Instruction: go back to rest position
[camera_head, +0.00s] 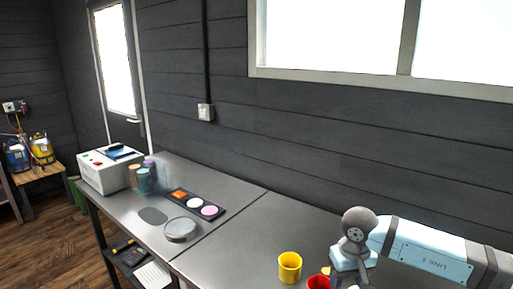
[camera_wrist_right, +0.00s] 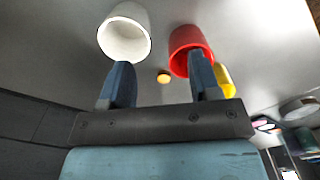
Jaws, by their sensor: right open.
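My right arm comes in from the right in the head view; its hand is mostly cut off by the bottom edge. My right gripper (camera_wrist_right: 160,75) shows in the right wrist view, with its two fingers apart and nothing held between them. A white cup (camera_wrist_right: 124,35) is beyond the left finger and a red cup (camera_wrist_right: 189,43) beyond the right one. I cannot tell whether a finger touches the red cup. My left gripper is in neither view.
On the grey worktop (camera_head: 240,232) stand a yellow cup (camera_head: 289,267) and the red cup (camera_head: 318,283), close to my right arm. Farther left are a round grey dish (camera_head: 181,230), a dark tray with coloured discs (camera_head: 195,203), several jars and a white box (camera_head: 108,172). The worktop's middle is clear.

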